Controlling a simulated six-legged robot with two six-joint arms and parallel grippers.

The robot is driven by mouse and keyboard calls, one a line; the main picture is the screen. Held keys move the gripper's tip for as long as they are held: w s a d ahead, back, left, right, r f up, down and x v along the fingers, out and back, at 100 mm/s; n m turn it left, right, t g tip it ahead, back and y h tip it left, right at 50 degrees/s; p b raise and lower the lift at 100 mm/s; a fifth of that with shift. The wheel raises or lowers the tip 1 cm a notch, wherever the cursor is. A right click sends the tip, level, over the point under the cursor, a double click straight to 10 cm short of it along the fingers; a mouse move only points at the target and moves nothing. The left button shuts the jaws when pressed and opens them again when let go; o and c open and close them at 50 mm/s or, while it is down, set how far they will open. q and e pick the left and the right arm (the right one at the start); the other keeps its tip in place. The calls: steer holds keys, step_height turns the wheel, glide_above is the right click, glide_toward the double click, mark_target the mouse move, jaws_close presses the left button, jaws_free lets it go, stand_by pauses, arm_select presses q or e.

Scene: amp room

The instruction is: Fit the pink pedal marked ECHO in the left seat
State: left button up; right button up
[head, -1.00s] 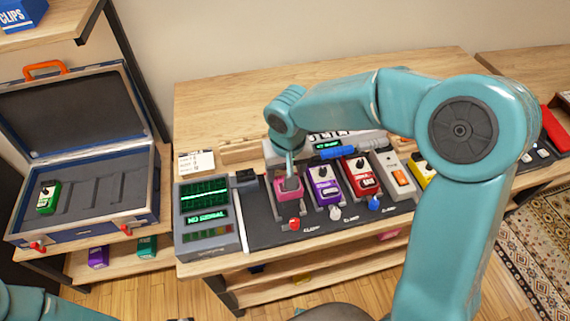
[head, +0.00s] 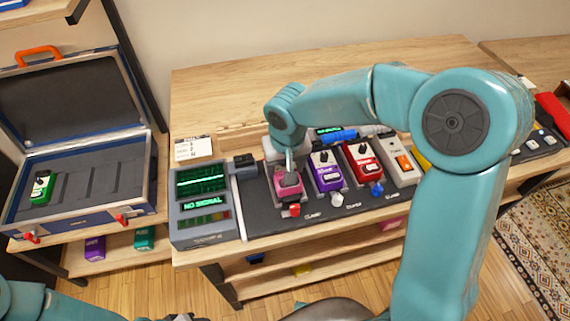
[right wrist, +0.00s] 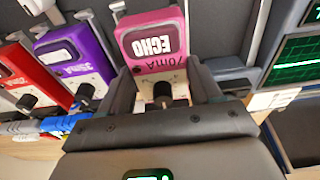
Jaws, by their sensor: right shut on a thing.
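The pink pedal marked ECHO (head: 289,189) is at the leftmost seat of the dark pedal board (head: 257,215), left of the purple pedal (head: 325,172). It also shows in the right wrist view (right wrist: 150,42), with its label upside down. My right gripper (head: 290,174) comes down from above and is shut on the pedal's knob end; its two fingers (right wrist: 162,92) flank the pale panel with the black knob. Whether the pedal sits fully down in the seat I cannot tell. My left arm shows at the bottom left; its gripper (head: 180,318) is barely in frame.
A red clamp knob (head: 291,211) stands in front of the pink pedal. A grey meter reading NO SIGNAL (head: 203,205) is close on the left. The red pedal (head: 362,163) stands beyond the purple one. An open case (head: 75,212) holds a green pedal (head: 42,187).

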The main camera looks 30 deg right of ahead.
steer(key=shift+b, duration=0.35)
stand_by(0.8)
steer(key=shift+f, duration=0.25)
steer(key=shift+f+b, duration=0.3)
steer(key=shift+b, duration=0.25)
steer(key=shift+f+b, duration=0.4)
steer(key=shift+b, duration=0.2)
stand_by(0.6)
steer(key=o, duration=1.6)
steer(key=shift+r, duration=0.15)
